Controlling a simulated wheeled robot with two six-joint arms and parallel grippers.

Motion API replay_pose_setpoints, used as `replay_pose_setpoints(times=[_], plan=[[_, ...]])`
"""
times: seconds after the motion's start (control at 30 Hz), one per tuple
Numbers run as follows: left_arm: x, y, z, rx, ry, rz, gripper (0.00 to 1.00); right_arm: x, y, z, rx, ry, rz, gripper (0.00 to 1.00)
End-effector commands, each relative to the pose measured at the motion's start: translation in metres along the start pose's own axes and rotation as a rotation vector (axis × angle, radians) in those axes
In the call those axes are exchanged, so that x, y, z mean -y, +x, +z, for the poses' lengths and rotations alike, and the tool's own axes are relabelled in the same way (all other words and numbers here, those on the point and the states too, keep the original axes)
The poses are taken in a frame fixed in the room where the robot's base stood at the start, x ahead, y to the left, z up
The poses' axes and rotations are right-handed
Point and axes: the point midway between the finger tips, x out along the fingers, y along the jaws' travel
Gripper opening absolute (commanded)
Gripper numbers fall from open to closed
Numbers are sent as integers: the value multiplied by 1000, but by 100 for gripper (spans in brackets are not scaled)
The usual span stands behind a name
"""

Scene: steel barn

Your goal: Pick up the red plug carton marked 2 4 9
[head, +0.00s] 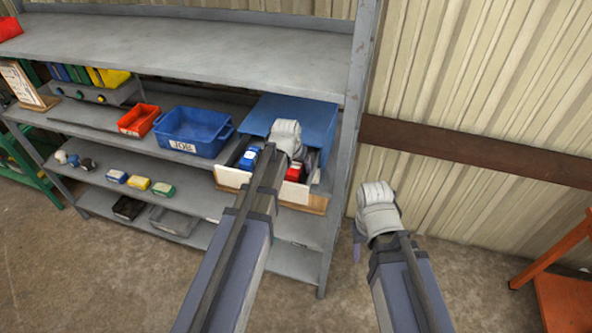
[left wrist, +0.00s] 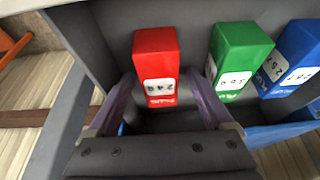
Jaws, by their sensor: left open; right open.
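The red plug carton, marked 2 4 9 on its white label, stands between the fingers of my left gripper in the left wrist view (left wrist: 157,62). In the head view its red side (head: 294,172) shows in the open-fronted bin, partly hidden by my arm. My left gripper (left wrist: 160,84) is open, with one purple finger on each side of the carton; I cannot tell whether they touch it. In the head view my left gripper (head: 286,140) reaches into the bin, its fingertips hidden. My right gripper (head: 357,242) is open and empty, right of the shelf.
A green carton (left wrist: 237,60) and a blue carton (left wrist: 292,62) stand right of the red one in the left wrist view. The bin (head: 233,179) sits on the shelf beside a blue JOB crate (head: 190,133). The shelf post (head: 344,150) rises close on the right.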

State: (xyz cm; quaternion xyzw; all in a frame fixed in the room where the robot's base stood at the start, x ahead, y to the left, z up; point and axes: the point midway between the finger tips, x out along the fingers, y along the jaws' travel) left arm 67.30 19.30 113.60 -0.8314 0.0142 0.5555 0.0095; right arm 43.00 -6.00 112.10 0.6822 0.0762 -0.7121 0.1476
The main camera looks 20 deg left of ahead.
Motion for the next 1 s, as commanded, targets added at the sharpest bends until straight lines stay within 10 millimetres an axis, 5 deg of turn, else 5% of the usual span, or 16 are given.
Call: replay_pose_setpoints(times=[0.53, 1.0], plan=[[0, 4, 2, 0, 0, 0, 85, 0, 4, 0, 0, 0, 0, 50], [0, 4, 2, 0, 0, 0, 32, 0, 4, 0, 0, 0, 0, 50]])
